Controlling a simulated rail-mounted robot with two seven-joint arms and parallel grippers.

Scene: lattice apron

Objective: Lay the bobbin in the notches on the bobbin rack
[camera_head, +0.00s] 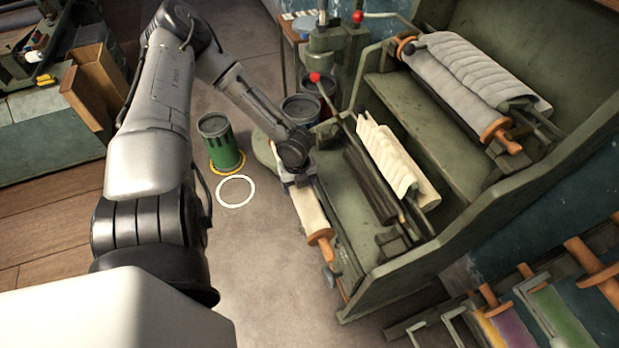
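My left arm comes in from the left and reaches across to the green machine. My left gripper (297,182) is small in view, pointing down at the upper end of a cream roller or bobbin (309,210) with an orange end disc. I cannot tell whether its fingers are closed on it, as the wrist hides that end. At the lower right, wound spools in yellow, purple (511,332) and green (560,315) with orange ends sit among metal frames, possibly the bobbin rack (455,322). Notches cannot be made out. My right gripper is not in view.
The green machine (450,150) has a grey cloth roll (465,70) on top and cream folded cloth (395,165) below. A green can (220,143) stands on the floor behind a white ring (236,205). Dark cans (300,108) stand near the gripper. The floor at lower middle is clear.

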